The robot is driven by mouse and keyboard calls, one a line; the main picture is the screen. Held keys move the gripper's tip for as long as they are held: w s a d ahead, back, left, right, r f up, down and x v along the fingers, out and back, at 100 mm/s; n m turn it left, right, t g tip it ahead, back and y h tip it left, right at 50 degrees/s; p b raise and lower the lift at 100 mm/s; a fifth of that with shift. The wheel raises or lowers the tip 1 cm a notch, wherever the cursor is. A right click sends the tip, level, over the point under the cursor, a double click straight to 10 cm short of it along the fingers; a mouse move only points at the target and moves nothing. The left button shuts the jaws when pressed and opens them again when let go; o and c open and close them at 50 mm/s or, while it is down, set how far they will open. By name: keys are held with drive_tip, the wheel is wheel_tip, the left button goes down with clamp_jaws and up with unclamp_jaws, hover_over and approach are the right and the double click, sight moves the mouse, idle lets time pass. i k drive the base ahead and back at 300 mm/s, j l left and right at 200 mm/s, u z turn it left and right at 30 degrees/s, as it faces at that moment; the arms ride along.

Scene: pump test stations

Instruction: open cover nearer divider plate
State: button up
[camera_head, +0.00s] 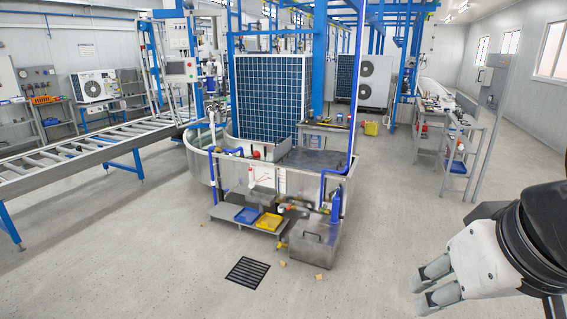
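A stainless water tank (205,172) stands in the middle of the room. A low metal box (305,252) with a handle on it stands on the floor at its front right; its top looks closed. Another grey metal box (322,128) sits at the tank's back right. I cannot tell for sure which cover or divider plate the task names. My gripper (420,294) is at the lower right, far from the tank, with a gap between its two fingers and nothing between them.
A low shelf holds a blue tray (247,215) and a yellow tray (268,222). A floor drain (248,271) and small scraps lie in front. A roller conveyor (90,148) runs along the left. A workbench (440,112) stands at the right.

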sight(299, 157)
drive_tip(key=i+j, duration=0.4)
drive_tip(key=i+j+u, duration=0.15)
drive_tip(key=i+j, duration=0.2)
drive_tip(key=i, duration=0.15)
drive_tip(key=i+j, duration=0.35)
drive_tip(key=i, duration=2.2)
drive_tip(key=i+l+u, duration=0.1)
drive_tip(key=i, duration=0.3)
drive_tip(key=i+l+u, duration=0.1)
drive_tip(key=i, duration=0.3)
